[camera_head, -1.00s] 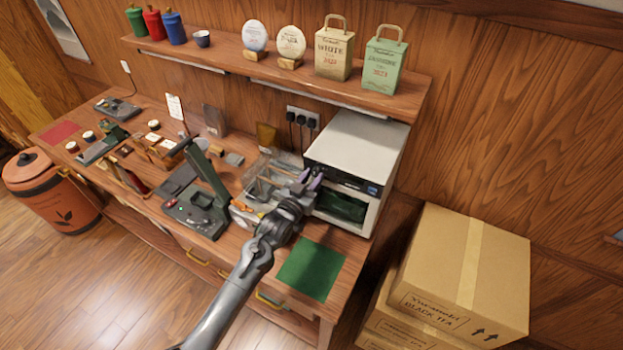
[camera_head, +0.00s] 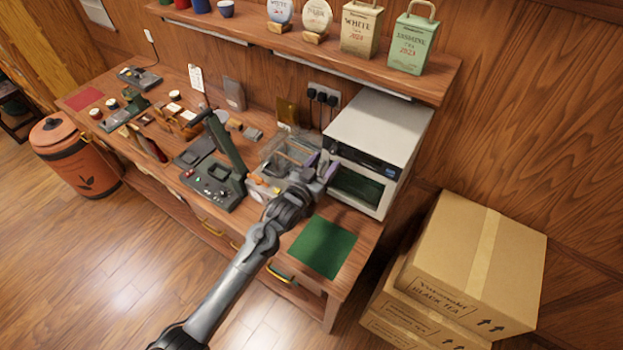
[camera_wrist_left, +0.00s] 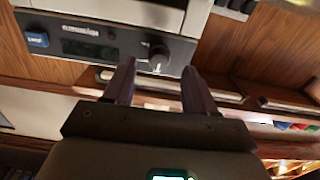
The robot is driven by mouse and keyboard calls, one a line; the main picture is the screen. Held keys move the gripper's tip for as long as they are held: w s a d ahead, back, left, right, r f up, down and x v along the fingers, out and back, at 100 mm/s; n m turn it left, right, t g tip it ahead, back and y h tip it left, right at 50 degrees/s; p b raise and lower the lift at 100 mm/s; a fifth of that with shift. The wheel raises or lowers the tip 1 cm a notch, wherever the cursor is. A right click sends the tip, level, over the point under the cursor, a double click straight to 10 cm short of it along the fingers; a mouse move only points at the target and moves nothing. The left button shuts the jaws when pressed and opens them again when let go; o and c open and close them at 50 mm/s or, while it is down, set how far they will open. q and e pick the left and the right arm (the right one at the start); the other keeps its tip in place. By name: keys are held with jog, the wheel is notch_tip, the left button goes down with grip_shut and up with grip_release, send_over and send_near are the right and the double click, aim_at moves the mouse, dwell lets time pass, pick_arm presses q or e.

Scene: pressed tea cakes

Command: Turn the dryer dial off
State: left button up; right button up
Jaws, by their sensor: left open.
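The dryer (camera_head: 375,125) is a white box at the right end of the bench, with a dark control panel across the top of its front. My left gripper (camera_head: 325,163) is at the left end of that panel, its fingers open. In the head view the gripper hides the dial. In the left wrist view, where the dryer appears upside down, the round dark dial (camera_wrist_left: 158,58) is on the panel (camera_wrist_left: 100,42). The dial lies between the open fingertips of my left gripper (camera_wrist_left: 159,66), with a gap visible on both sides. Contact cannot be seen. My right gripper is out of view.
A green mat (camera_head: 323,247) lies in front of the dryer. A clear container (camera_head: 283,160) and a dark green device with a raised lever (camera_head: 215,180) stand left of it. Cardboard boxes (camera_head: 470,265) are stacked at right. A shelf (camera_head: 300,48) hangs above.

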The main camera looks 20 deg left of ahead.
pick_arm(q)
jog(key=s+a, duration=0.1)
jog(key=s, duration=0.6)
jog(key=shift+s+b, duration=0.2)
jog(key=shift+b, duration=0.15)
jog(key=s+d+f+g, duration=0.1)
jog(key=s+f+g, duration=0.4)
jog(key=s, duration=0.5)
jog(key=s+d+f+g, duration=0.1)
jog(key=s+f+g, duration=0.1)
jog(key=s+f, duration=0.7)
jog(key=s+a+r+g+y, duration=0.1)
jog(key=s+r+g, duration=0.15)
jog(key=s, duration=0.45)
jog(key=s+r+g+y, duration=0.1)
jog(key=s+r+g, duration=0.1)
jog(key=s+g, duration=0.3)
jog(key=w+p+v, duration=0.1)
jog(key=p+v, duration=1.1)
jog(key=p, duration=0.1)
jog(key=shift+w+r+m, duration=0.15)
jog(key=shift+r+m, duration=0.2)
jog(key=shift+m, duration=0.05)
